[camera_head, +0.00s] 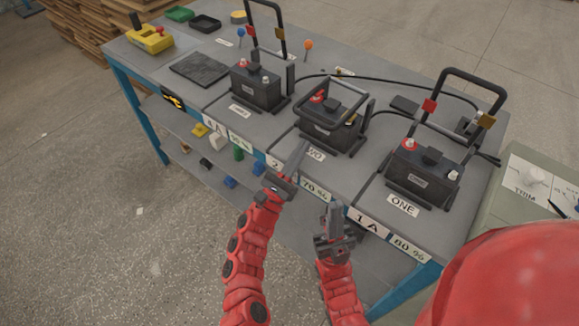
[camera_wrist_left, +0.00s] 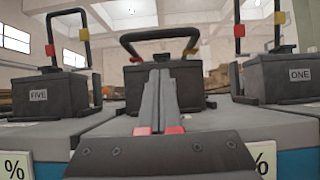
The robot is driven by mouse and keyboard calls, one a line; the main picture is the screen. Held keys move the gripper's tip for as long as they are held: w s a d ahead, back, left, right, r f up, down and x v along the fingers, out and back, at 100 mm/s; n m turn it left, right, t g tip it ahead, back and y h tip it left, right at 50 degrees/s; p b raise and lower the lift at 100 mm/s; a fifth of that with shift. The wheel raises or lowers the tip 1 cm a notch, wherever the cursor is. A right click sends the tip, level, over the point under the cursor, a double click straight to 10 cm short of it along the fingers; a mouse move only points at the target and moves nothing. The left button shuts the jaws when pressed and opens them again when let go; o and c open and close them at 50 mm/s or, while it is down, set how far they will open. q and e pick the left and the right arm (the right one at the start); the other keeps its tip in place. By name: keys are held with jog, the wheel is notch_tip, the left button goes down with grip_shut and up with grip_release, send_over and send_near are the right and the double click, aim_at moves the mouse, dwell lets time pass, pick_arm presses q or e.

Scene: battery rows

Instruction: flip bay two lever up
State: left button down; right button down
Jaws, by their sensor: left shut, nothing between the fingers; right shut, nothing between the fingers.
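The bay two battery (camera_head: 325,130) is a dark box in the middle of the bench, behind the partly covered TWO label (camera_head: 316,154). Its lever (camera_head: 345,86), a U-shaped bar, is folded low over the battery; the lever also shows in the left wrist view (camera_wrist_left: 160,34), crossing above the box. My left gripper (camera_head: 303,146) is shut and empty, pointing at the battery's front from the bench edge; its fingers (camera_wrist_left: 160,78) hide the middle of the battery in the wrist view. My right gripper (camera_head: 333,208) is shut and empty, lower, in front of the bench edge.
The bay ONE battery (camera_head: 420,180) stands to the right with its lever (camera_head: 475,78) raised. The left battery (camera_head: 255,90) also has a raised lever (camera_head: 267,6). A black cable (camera_head: 400,82) runs behind. A lower shelf (camera_head: 200,150) holds small coloured items.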

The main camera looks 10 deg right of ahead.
pick_arm(q)
jog(key=shift+w+d+r+p, duration=0.15)
jog(key=shift+d+r+p, duration=0.1)
jog(key=shift+r, duration=0.45)
jog(key=shift+w+d+r+p, duration=0.1)
jog(key=shift+r+p, duration=0.1)
jog(key=shift+r, duration=0.5)
jog(key=shift+w+d+r+p, duration=0.15)
jog(key=shift+d+r+p, duration=0.1)
jog(key=shift+r, duration=0.45)
